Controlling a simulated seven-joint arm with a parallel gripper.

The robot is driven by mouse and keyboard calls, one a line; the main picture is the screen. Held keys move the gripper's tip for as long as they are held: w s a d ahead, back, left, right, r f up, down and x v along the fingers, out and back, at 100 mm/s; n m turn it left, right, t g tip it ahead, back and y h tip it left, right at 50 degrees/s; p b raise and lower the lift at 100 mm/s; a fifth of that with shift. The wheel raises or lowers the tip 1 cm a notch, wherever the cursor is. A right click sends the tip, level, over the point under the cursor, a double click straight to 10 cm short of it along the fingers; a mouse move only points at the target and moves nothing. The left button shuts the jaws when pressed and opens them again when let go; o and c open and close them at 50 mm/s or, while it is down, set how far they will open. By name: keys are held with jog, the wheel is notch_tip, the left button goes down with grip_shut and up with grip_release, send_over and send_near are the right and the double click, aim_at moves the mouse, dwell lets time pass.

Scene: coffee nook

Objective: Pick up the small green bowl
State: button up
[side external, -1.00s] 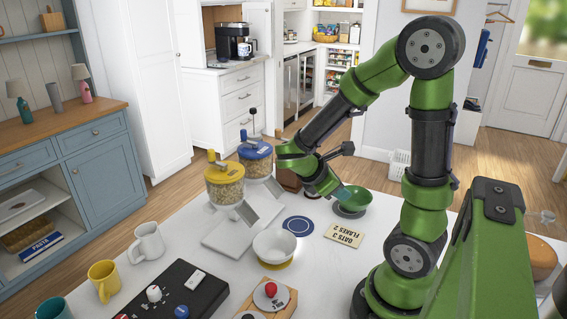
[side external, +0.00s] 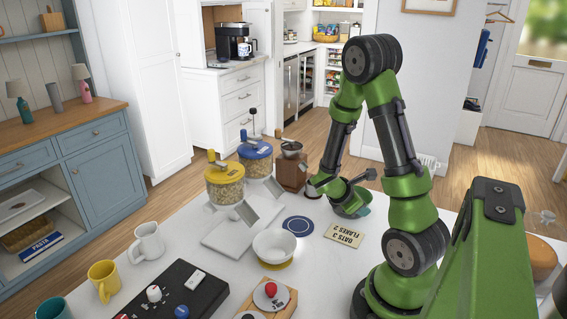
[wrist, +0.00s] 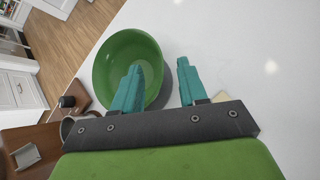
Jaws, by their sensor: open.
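The small green bowl (wrist: 113,62) stands upright and empty on the white counter in the wrist view. My gripper (wrist: 160,66) is open over the bowl's right side. Its left teal finger overlaps the inside of the bowl, and its right finger is outside the rim over bare counter. The right part of the bowl's rim lies between the fingers, and I see no grip on it. In the side external view my arm's end covers most of the bowl, so the exact height of the fingertips cannot be told.
A brown grinder (side external: 291,168) stands close to the left of the bowl. The oats and flakes card (side external: 345,235), a blue round mat (side external: 298,226) and a white bowl (side external: 274,245) lie nearer the front. Yellow-lidded (side external: 224,182) and blue-lidded (side external: 256,158) jars stand further left.

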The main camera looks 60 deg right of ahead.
jog(key=shift+x, duration=1)
grip_shut()
